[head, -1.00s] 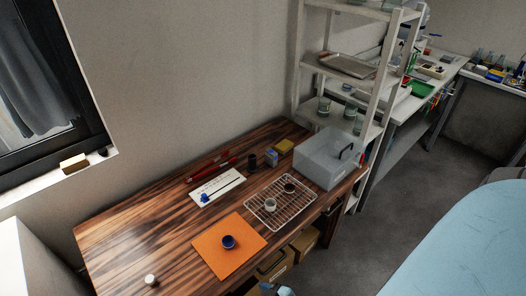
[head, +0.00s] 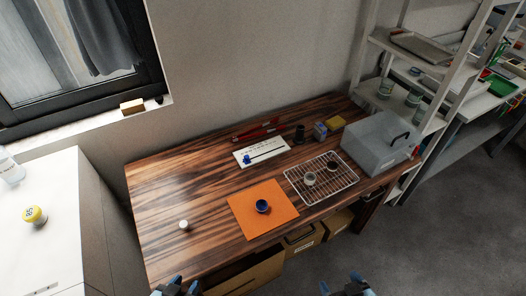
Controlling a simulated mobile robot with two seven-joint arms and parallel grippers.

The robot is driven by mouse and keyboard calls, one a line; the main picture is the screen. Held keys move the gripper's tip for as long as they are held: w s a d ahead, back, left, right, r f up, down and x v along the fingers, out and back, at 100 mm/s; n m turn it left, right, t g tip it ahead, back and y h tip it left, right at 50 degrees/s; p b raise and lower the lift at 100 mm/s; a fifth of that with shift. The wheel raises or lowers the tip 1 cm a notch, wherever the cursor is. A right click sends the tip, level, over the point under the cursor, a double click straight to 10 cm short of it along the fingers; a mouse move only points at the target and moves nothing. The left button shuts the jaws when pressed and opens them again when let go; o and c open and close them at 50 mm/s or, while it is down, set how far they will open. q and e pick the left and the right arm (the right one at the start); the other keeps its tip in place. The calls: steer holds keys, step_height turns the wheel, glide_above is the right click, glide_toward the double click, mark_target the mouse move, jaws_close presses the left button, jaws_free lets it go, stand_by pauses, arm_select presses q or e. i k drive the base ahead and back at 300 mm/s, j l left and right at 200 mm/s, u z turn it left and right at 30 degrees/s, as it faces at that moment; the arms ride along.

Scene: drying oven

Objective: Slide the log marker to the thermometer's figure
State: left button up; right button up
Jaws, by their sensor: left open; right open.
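The log is a white strip board (head: 262,151) with a dark slot line, lying on the wooden table near its back. Its blue marker (head: 247,160) sits at the left end of the line. A yellow round piece with dark marks (head: 35,215) stands on the white cabinet at left; it may be the thermometer, and its figure is too small to read. My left gripper (head: 176,287) is open and empty at the bottom edge, before the table front. My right gripper (head: 347,289) is open and empty at the bottom edge, further right. Both are far from the marker.
An orange mat (head: 244,222) holds a blue cup (head: 262,206). A wire rack (head: 337,193) holds two small pots. A grey box (head: 372,158) stands at the table's right end. A white knob-like piece (head: 184,225) is at left. The table's left part is mostly clear.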

mark_target(247, 160)
steer(key=i+l, duration=0.3)
steer(key=i+l+z, duration=0.1)
steer(key=i+l, duration=0.15)
steer(key=l, duration=0.3)
steer(key=i+l, duration=0.3)
steer(key=l+z, duration=0.05)
steer(key=l, duration=0.05)
